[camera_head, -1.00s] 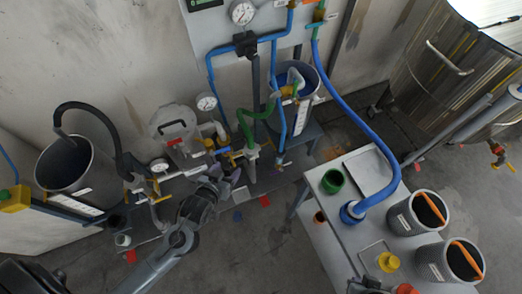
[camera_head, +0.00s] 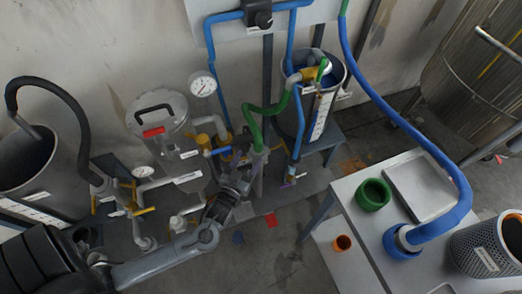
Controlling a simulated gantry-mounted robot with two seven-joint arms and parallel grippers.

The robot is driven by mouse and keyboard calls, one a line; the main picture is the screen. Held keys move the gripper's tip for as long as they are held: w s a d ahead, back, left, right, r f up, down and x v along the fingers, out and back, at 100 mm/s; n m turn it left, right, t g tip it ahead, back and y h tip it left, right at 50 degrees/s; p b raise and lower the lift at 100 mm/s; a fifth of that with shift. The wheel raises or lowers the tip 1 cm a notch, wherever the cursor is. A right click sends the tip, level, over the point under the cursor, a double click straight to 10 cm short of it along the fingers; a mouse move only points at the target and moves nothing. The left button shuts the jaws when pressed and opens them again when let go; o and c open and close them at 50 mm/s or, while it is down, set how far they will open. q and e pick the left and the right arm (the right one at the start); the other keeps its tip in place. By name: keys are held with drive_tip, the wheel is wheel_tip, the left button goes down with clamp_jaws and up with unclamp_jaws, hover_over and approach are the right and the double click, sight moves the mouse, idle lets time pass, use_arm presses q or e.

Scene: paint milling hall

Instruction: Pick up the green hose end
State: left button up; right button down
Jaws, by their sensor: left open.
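The green hose (camera_head: 268,108) arches from the brass valve on the blue-lined bucket (camera_head: 338,72) down to a pale grey fitting. Its lower end (camera_head: 257,140) is at the top of that fitting, which stands upright. My left gripper (camera_head: 246,172) is open, just below and left of this end, close to the fitting. Dark fingers against dark parts make it hard to tell whether they touch anything. The green hose appears outside the jaws. My right gripper is out of view.
Brass and blue-handled valves (camera_head: 226,146) crowd the left gripper. A lidded grey pot (camera_head: 160,118) and a bucket with a black hose (camera_head: 50,120) stand left. At right, a table holds a green ring (camera_head: 374,194), a tray (camera_head: 418,188) and a thick blue hose (camera_head: 445,165).

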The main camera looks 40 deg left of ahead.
sight(256, 147)
use_arm(q)
drive_tip(key=b+x, duration=0.1)
drive_tip(key=x, duration=0.4)
drive_tip(key=shift+d, duration=0.1)
drive_tip(key=shift+w+f+b, duration=0.15)
drive_tip(key=shift+w+b, duration=0.2)
drive_tip(key=shift+b, duration=0.2)
drive_tip(key=b+x, duration=0.2)
drive_tip(key=x, duration=0.2)
drive_tip(key=shift+w, duration=0.4)
drive_tip(key=shift+s, duration=0.15)
drive_tip(key=shift+c, duration=1.1)
clamp_jaws()
